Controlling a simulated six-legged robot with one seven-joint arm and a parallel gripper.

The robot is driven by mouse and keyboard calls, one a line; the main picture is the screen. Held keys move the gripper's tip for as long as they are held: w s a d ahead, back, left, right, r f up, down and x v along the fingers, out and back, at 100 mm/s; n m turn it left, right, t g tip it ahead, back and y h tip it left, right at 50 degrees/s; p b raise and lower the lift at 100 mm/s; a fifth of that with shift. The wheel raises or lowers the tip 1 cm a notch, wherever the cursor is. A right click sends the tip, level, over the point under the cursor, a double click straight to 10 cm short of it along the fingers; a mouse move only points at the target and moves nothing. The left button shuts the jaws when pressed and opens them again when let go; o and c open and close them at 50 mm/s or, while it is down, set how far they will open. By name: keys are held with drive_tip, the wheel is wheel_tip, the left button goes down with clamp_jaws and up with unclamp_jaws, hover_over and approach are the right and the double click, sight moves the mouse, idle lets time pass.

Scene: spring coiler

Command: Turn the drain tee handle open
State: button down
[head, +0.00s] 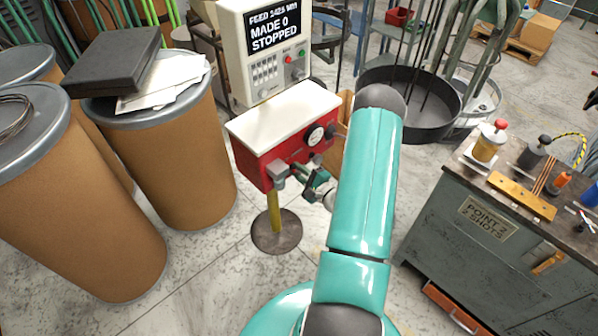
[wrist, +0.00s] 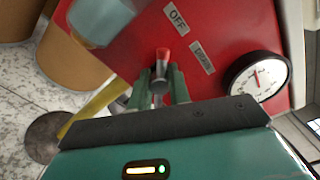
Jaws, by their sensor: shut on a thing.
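The drain tee handle (wrist: 162,57) has a red tip and a grey metal body, and sits on the front of a red box (wrist: 125,40). In the wrist view my gripper (wrist: 161,84) has its two green fingers on either side of the handle, shut on it. The red tip sticks out beyond the fingers, towards the labels "OFF" and a second one that seems to read "DRAIN". In the head view my gripper (head: 316,186) is at the lower front of the red box (head: 262,140); the handle itself is hidden there.
A pressure gauge (wrist: 257,76) is right of the handle, and a grey, blurred fitting (wrist: 100,20) is at its upper left. The box stands on a yellow post (head: 274,212). Brown drums (head: 185,150) stand left; a grey workbench (head: 470,235) stands right. The control panel (head: 268,50) reads "STOPPED".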

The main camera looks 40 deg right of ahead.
drive_tip(key=shift+m, duration=0.4)
drive_tip(key=m, duration=0.3)
drive_tip(key=shift+m, duration=0.3)
drive_tip(key=m, duration=0.9)
drive_tip(key=shift+m, duration=2.3)
drive_tip(key=c, duration=1.3)
unclamp_jaws()
